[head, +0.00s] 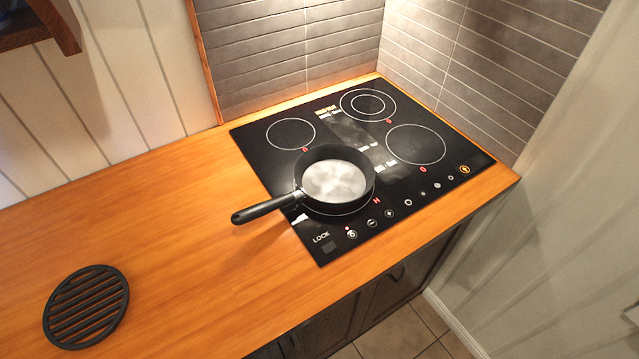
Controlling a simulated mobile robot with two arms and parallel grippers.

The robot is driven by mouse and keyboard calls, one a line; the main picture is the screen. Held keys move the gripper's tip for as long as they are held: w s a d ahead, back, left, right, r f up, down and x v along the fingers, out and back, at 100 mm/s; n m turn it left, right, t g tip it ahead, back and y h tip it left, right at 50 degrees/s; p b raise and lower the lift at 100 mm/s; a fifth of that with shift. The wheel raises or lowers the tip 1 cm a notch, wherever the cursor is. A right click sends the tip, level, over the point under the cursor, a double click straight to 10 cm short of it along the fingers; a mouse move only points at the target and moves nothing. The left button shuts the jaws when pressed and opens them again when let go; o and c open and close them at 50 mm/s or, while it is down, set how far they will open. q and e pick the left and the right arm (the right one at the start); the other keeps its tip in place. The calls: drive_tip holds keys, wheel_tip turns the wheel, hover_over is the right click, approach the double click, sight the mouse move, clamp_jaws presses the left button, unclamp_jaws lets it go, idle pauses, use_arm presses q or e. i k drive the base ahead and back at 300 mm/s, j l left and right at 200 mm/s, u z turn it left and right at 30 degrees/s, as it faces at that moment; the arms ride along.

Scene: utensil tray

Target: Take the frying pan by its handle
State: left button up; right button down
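A black frying pan (335,182) with a pale, shiny inner base sits on the front-left burner zone of the black cooktop (290,160). Its black handle (266,208) points left and slightly toward the front, out past the cooktop's left edge and over the wooden counter. Neither of my grippers shows in the head view, and nothing touches the pan or its handle.
A round black slatted trivet (86,307) lies on the wooden counter (160,220) at the front left. The counter between trivet and pan handle is clear. Grey tiled walls (290,50) close off the back and right. A wooden shelf corner (58,25) hangs at the upper left.

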sight(333, 176)
drive_tip(key=k+l+u, duration=0.1)
drive_tip(key=l+u, duration=0.3)
drive_tip(key=k+l+u, duration=0.1)
drive_tip(key=l+u, duration=0.25)
drive_tip(key=k+l+u, duration=0.2)
drive_tip(key=u, duration=0.2)
